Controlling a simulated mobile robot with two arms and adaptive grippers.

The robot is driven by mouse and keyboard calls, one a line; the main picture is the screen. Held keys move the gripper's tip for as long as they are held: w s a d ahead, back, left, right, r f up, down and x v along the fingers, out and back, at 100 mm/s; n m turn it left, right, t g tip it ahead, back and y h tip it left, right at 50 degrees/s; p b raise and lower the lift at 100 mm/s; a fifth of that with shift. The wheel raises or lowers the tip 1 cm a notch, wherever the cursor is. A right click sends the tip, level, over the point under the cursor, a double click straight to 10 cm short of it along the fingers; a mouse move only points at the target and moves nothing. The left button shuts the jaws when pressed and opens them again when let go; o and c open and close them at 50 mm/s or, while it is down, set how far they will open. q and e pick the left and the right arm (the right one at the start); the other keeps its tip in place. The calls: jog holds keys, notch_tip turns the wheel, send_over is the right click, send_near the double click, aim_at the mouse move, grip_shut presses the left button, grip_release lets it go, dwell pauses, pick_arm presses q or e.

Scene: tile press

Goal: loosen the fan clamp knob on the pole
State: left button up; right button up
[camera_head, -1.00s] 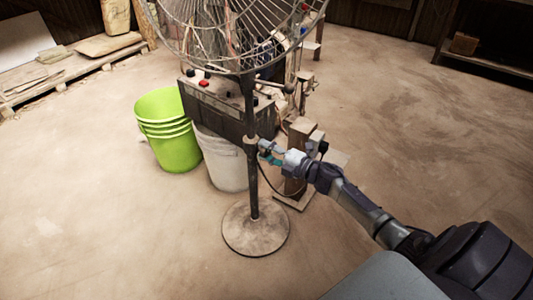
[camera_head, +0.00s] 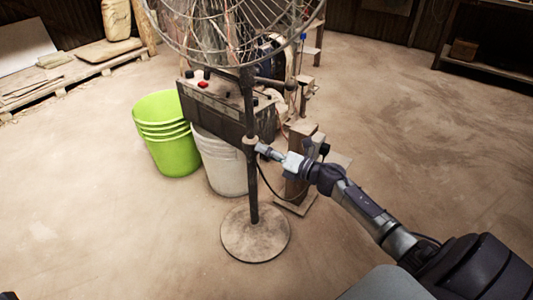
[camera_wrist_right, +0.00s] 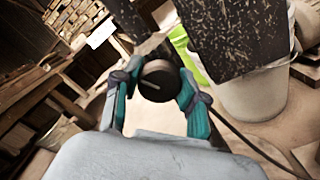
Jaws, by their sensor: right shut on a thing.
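The fan's dark pole (camera_head: 252,185) stands upright on a round base (camera_head: 255,234), with a pale clamp collar (camera_head: 249,142) partway up. My right gripper (camera_head: 268,152) is at the collar, reaching in from the right. In the right wrist view, the teal fingers of my right gripper (camera_wrist_right: 156,90) are shut on a round dark knob (camera_wrist_right: 157,78), one finger on each side. A pale line crosses the knob's face. In the head view the knob is too small and covered to make out. My left gripper is not in view.
The fan's wire cage (camera_head: 235,30) is above. Behind the pole are a control box (camera_head: 215,105) with a red button, stacked green buckets (camera_head: 167,140) and a white bucket (camera_head: 222,165). A wooden stand (camera_head: 297,185) and a dark cable are close to my right gripper. The floor in front is clear.

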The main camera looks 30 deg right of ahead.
jog(key=shift+f, duration=0.15)
jog(key=o, duration=1.2)
jog(key=shift+c, duration=0.2)
jog(key=v, duration=1.2)
